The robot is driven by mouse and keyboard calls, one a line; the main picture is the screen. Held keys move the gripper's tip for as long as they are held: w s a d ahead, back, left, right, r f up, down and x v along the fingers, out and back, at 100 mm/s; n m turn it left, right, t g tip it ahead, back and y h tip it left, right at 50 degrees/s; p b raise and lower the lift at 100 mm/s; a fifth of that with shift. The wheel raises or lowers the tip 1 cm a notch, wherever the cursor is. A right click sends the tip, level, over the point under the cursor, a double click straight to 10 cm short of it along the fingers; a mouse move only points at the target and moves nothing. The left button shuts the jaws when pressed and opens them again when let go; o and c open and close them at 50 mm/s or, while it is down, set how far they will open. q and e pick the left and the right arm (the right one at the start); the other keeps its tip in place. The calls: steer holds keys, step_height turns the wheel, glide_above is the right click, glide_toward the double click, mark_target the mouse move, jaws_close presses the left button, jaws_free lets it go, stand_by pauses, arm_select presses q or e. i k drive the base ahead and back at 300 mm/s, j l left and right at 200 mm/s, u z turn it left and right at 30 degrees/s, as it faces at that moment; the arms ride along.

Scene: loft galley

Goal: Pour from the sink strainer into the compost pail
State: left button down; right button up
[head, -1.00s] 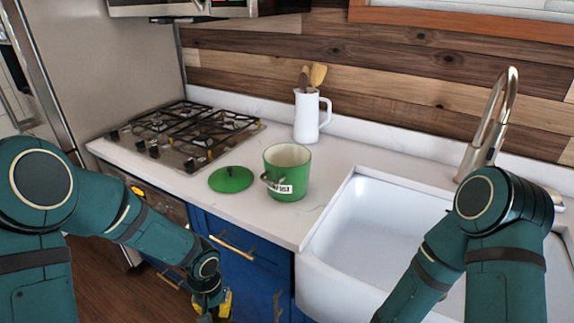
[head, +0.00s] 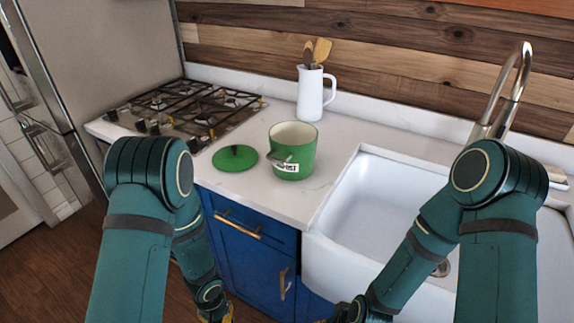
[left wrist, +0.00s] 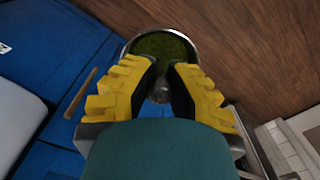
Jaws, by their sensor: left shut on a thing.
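The compost pail (head: 300,158) is green with a cream inside and a white label. It stands upright and open on the counter, left of the sink. Its green lid (head: 235,157) lies flat beside it. My left gripper (head: 216,316) is at the bottom edge of the head view, low in front of the blue cabinets. In the left wrist view my left gripper (left wrist: 160,90) is shut on the sink strainer (left wrist: 168,47), a round metal-rimmed piece with green contents, held over the wood floor. The strainer is hidden in the head view. My right gripper's fingers are below the picture.
The white sink (head: 375,205) is right of the pail, under a tall faucet (head: 508,85). A white pitcher with wooden utensils (head: 311,95) stands behind the pail. The gas stove (head: 185,108) is at the left.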

mark_target(293, 144)
steer(key=i+j, duration=0.1)
steer(key=j, duration=0.3)
steer(key=i+j, duration=0.15)
steer(key=j, duration=0.25)
steer(key=i+j, duration=0.1)
steer(key=j, duration=0.35)
steer(key=i+j, duration=0.15)
steer(key=j, duration=0.25)
steer(key=i+j, duration=0.1)
steer(key=j, duration=0.3)
steer(key=i+j, duration=0.15)
steer(key=j, duration=0.25)
steer(key=i+j, duration=0.1)
steer(key=j, duration=0.3)
steer(key=i+j, duration=0.15)
steer(key=j, duration=0.25)
steer(key=j+z, duration=0.4)
steer(key=z, duration=2.25)
steer(key=i+j, duration=0.05)
steer(key=j, duration=0.05)
